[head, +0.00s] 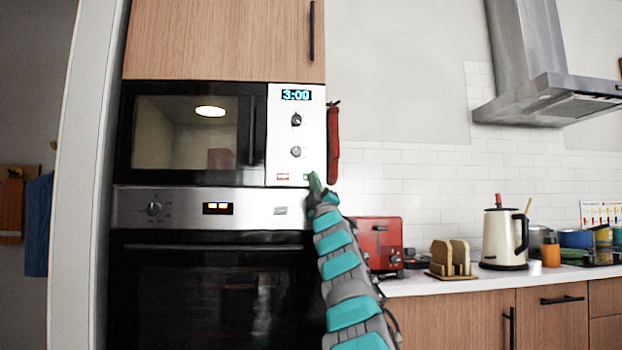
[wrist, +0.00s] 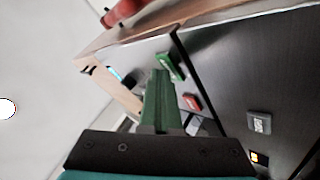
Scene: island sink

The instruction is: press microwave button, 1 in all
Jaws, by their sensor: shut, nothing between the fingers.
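The microwave (head: 194,132) is built into the tall cabinet, its door shut and its display (head: 296,95) reading 3:00. Low on its white panel is a red button (head: 282,174); in the wrist view the red button (wrist: 192,103) and a green button (wrist: 172,66) both show. My gripper (head: 314,182) is at the panel's lower right corner, over or near the green button, its green fingers shut and empty. In the wrist view the fingertips (wrist: 160,75) are right beside the green button; I cannot tell whether they touch it.
An oven (head: 212,285) sits below the microwave. A red toaster (head: 379,240), a wooden rack (head: 452,258) and a kettle (head: 500,240) stand on the counter to the right.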

